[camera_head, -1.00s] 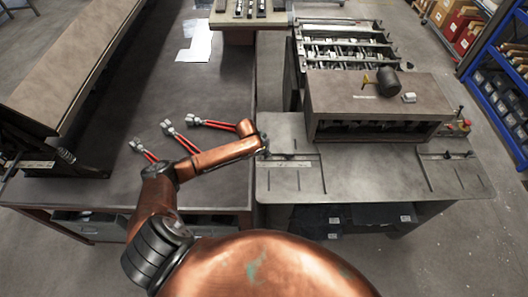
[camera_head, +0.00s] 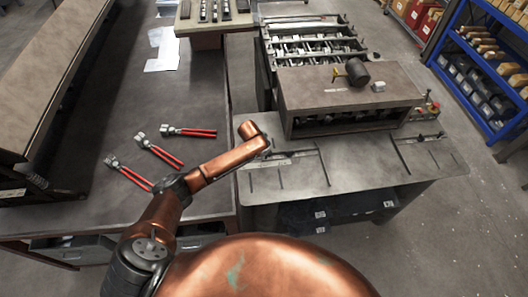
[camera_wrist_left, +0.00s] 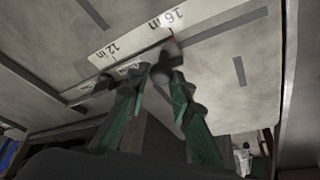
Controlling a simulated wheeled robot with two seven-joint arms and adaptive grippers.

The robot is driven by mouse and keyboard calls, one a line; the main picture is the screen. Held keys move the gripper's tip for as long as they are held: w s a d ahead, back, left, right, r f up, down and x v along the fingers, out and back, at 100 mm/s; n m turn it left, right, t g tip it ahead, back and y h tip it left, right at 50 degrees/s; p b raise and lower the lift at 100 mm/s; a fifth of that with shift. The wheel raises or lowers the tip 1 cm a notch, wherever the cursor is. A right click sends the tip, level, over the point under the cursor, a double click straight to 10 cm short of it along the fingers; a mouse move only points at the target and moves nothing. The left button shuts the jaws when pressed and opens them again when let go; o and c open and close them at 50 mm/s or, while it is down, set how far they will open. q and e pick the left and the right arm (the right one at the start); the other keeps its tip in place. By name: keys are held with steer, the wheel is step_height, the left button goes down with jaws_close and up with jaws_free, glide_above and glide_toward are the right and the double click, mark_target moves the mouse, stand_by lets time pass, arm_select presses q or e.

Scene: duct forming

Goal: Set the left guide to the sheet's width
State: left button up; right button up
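The left guide (camera_wrist_left: 170,50) is a small dark piece with a knob on the worktable's printed scale (camera_wrist_left: 130,38). In the left wrist view a thin red mark on it lies near the "16 in" label; the "12 in" label is to its left. My right gripper is out of view. I cannot identify the sheet.
A roll-forming machine (camera_head: 345,88) stands behind the worktable, with a black mallet (camera_head: 358,72) on its cover. Several red-handled tools (camera_head: 188,132) and white papers (camera_head: 162,50) lie on the left bench (camera_head: 100,125). A blue shelf (camera_head: 450,70) stands at the right.

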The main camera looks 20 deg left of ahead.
arm_select(q)
steer(key=o, duration=0.3)
steer(key=shift+o, duration=0.3)
steer(key=shift+a, duration=0.1)
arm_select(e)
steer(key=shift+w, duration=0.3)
arm_select(q)
steer(key=shift+s, duration=0.1)
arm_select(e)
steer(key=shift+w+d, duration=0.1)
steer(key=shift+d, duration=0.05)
arm_select(q)
steer(key=v, duration=1.2)
